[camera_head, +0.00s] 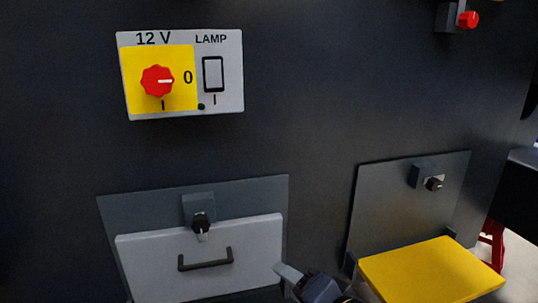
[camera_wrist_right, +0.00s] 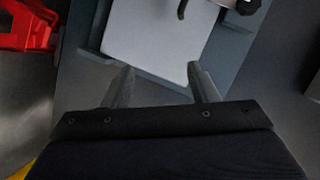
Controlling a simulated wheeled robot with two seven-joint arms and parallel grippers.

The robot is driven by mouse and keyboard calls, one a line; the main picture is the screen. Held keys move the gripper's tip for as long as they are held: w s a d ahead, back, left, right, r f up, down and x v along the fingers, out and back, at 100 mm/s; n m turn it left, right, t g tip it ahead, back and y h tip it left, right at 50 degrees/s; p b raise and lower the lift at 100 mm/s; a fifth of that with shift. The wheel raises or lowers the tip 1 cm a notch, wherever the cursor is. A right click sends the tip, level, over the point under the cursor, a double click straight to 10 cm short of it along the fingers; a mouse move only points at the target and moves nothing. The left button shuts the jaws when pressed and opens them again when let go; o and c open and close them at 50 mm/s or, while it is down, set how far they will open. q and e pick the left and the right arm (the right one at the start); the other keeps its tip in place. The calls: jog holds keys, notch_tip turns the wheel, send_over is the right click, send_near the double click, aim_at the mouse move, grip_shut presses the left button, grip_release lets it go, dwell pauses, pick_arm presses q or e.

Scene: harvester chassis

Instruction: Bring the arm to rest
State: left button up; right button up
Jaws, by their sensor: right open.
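My right gripper (camera_head: 287,277) shows at the bottom of the head view, just right of the light grey panel's lower corner. In the right wrist view its two fingers (camera_wrist_right: 163,82) are apart with nothing between them. Beyond the fingers is the light grey panel (camera_wrist_right: 150,45). In the head view this panel (camera_head: 255,250) has a dark handle (camera_head: 206,260) and a black knob (camera_head: 201,225) above it. I cannot tell whether a fingertip touches the panel. My left gripper is not in view.
A dark wall carries a 12 V and lamp switch plate (camera_head: 220,105) with a red knob (camera_head: 157,81). A yellow flap (camera_head: 430,272) juts out at the right below a dark plate (camera_head: 400,210) with a latch (camera_head: 434,184). A red part (camera_wrist_right: 25,28) shows in the wrist view.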

jog(key=s+d+f+n+g+h+p, duration=0.1)
jog(key=s+d+f+n+g+h, duration=0.15)
jog(key=s+d+f, duration=0.45)
jog(key=s+d+f+n+g+h, duration=0.2)
jog(key=s+d+f+n+g, duration=0.15)
jog(key=s+d, duration=0.6)
notch_tip(320, 180, up, 38)
jog(key=w+p, duration=0.1)
jog(key=p, duration=3.7)
jog(key=shift+w+d+r+m+g, duration=0.15)
jog(key=shift+m+g, duration=0.15)
jog(key=shift+m, duration=0.1)
